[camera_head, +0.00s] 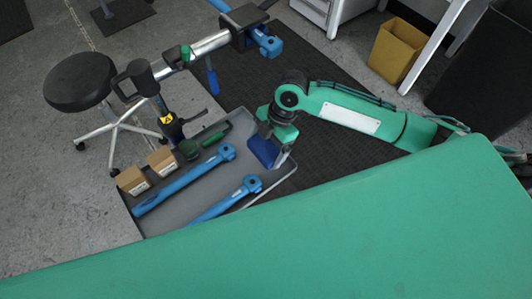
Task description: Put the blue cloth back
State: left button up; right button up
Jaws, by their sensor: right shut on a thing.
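The blue cloth (264,151) is a small dark blue piece at my right gripper (279,158), over the right end of the grey tray (222,207). My right arm reaches in from the right, and the gripper is shut on the cloth. I cannot tell whether the cloth touches the tray. My left gripper is not in view.
Two blue bars (178,187), two cardboard boxes (132,180) and a green-handled tool (203,143) lie in the tray. A work stand with a clamp (243,28) rises behind it. A black stool (80,81) stands left, a yellow bin (398,51) at right.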

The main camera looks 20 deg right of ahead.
aim_at(266, 155)
notch_tip(266, 155, down, 5)
jog(key=shift+r, duration=0.2)
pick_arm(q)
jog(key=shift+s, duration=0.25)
pick_arm(e)
jog(key=shift+f, duration=0.4)
jog(key=shift+f, duration=0.15)
jog(key=o, duration=0.6)
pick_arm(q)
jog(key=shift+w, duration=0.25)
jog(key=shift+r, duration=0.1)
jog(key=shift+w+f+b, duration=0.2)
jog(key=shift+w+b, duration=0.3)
pick_arm(e)
jog(key=v, duration=1.2)
jog(key=shift+r, duration=0.25)
